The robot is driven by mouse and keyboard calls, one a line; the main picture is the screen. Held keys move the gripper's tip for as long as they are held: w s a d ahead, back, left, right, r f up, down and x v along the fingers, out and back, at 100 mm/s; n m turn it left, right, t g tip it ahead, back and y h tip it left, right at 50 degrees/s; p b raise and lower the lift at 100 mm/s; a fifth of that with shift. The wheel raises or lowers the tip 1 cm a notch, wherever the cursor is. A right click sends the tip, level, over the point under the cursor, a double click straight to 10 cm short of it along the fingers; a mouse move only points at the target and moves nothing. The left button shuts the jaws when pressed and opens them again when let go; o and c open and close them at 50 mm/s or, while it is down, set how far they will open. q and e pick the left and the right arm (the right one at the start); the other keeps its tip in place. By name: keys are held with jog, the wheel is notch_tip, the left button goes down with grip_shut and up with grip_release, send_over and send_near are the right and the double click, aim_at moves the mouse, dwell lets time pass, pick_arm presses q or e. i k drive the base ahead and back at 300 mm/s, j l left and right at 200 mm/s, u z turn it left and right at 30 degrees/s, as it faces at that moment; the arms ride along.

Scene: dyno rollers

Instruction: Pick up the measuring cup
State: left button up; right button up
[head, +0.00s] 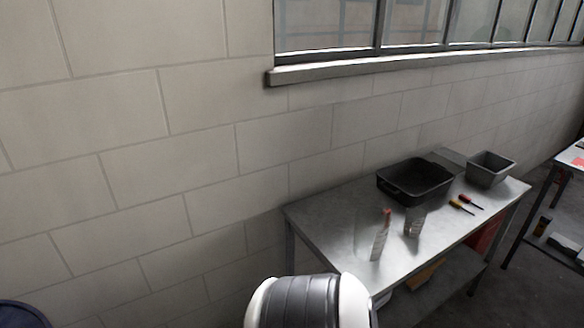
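A small greyish, see-through vessel (414,226), which looks like the measuring cup, stands on the metal table (335,216). It is upright near the middle of the tabletop, just in front of the black tray. It is too small and dim to make out a handle or markings. Neither of my grippers is in view. A white and dark grey ribbed part, which looks like one of my arm links, shows at the bottom, left of the table's near edge and well apart from the cup.
A slim bottle with a reddish top (380,241) stands left of the cup. A black tray (413,181) and a grey bin (490,169) are behind. Two screwdrivers (466,204) lie to the right. The tabletop's left end is bare. Another table (571,159) stands far right.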

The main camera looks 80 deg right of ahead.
aim_at(414, 223)
jog(key=z, duration=3.5)
